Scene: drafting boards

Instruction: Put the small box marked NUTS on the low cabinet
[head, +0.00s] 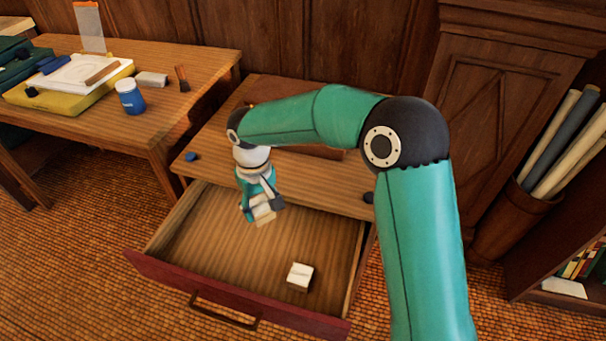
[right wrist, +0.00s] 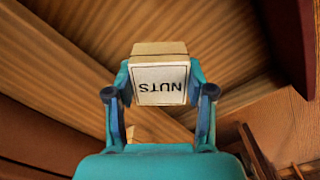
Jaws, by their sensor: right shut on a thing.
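The small box marked NUTS (right wrist: 159,84) is between the fingers of my right gripper (right wrist: 159,98), with its label facing the right wrist camera. In the head view my right gripper (head: 262,207) is shut on this pale box (head: 265,217) and holds it over the open drawer (head: 200,238). The drawer belongs to the low wooden cabinet (head: 322,183), whose top lies behind and partly under my right arm. My left gripper is not in view.
Another small pale box (head: 299,276) with a label lies in the drawer. A small blue object (head: 191,156) sits on the cabinet top's left edge. A wooden table (head: 180,117) at left bears a blue jar (head: 130,97) and other items. Rolled sheets (head: 565,140) stand at right.

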